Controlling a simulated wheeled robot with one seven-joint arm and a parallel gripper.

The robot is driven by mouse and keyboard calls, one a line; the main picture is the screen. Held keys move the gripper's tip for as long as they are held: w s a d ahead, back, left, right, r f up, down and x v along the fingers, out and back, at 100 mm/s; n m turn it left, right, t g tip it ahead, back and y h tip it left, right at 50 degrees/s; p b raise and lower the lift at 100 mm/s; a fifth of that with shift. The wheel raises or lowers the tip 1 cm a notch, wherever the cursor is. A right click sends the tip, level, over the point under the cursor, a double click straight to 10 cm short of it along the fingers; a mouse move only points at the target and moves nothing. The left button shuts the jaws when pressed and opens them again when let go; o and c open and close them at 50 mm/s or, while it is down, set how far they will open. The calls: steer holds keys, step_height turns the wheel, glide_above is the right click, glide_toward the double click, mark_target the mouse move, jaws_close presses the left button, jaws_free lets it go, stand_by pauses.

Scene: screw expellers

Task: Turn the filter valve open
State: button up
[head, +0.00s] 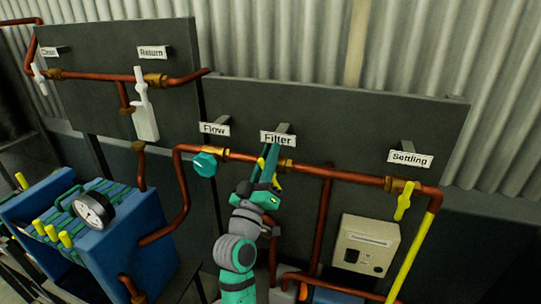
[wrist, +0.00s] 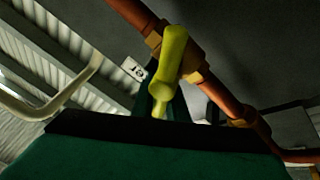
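The Filter sign (head: 278,139) stands above the copper pipe on the right-hand dark panel. My gripper (head: 270,160) is raised at the pipe just below this sign and covers most of the filter valve. A sliver of yellow (head: 262,163) shows beside the green fingers, probably the valve's handle. In the wrist view the yellow handle (wrist: 170,62) sticks out from a brass fitting on the copper pipe, straight in front of my gripper (wrist: 162,100). Its lower end overlaps the green finger area. I cannot tell whether the fingers are closed on it.
A teal round Flow valve knob (head: 204,164) is close to the left. A yellow Settling valve handle (head: 404,201) hangs at the right, above a beige box (head: 366,245). A blue filter press with a gauge (head: 94,210) stands at the left. Copper pipes run below and beside my arm.

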steer(key=o, duration=0.4)
steer(key=shift+c, duration=0.2)
steer(key=shift+s+f, duration=0.1)
steer(key=v, duration=1)
steer(key=shift+s, duration=0.3)
steer(key=shift+f, duration=0.1)
